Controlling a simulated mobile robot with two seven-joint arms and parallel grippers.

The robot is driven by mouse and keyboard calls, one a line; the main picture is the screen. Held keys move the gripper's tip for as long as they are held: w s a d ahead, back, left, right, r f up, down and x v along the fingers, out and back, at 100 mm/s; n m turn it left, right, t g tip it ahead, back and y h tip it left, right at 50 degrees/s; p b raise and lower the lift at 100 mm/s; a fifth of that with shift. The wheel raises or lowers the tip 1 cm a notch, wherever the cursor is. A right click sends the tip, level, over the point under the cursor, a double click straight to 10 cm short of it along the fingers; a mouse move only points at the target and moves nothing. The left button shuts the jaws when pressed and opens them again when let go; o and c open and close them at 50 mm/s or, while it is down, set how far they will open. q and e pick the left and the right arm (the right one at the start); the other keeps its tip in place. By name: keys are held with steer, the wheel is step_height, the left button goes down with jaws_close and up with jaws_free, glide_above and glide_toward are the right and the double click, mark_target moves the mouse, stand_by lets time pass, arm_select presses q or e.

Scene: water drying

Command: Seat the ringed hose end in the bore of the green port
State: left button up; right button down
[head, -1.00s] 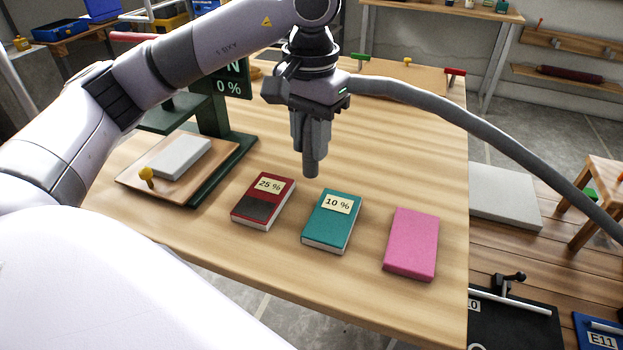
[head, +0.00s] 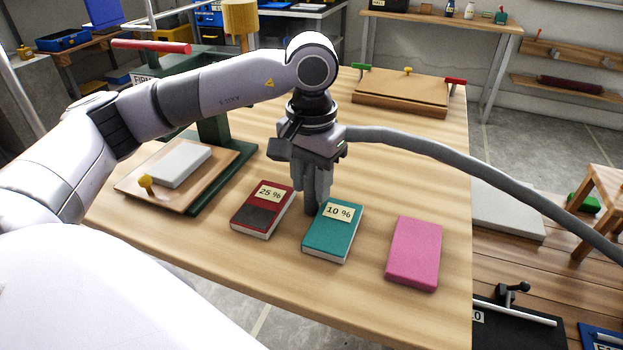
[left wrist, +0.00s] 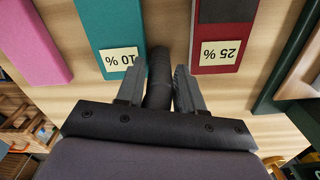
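My left gripper (head: 311,185) points down over the wooden table, between the red and teal books. Its fingers are closed around a dark grey hose end (left wrist: 158,72), which shows between them in the left wrist view. The dark tip (head: 312,203) sticks out below the fingers in the head view. I cannot make out a ring on it. The grey hose (head: 440,155) runs from the gripper off to the right. A small green piece (head: 362,67) stands on a wooden block at the table's back; I cannot tell if it is the port. My right gripper is not in view.
A red book (head: 263,208), a teal book (head: 333,232) and a pink book (head: 413,252) lie along the table's front. A green press-like stand (head: 213,128) with a tray (head: 130,187) is at left. The wooden block (head: 400,95) is at the back. The table's middle right is clear.

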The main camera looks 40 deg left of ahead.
arm_select(q)
steer(key=shift+o, duration=0.6)
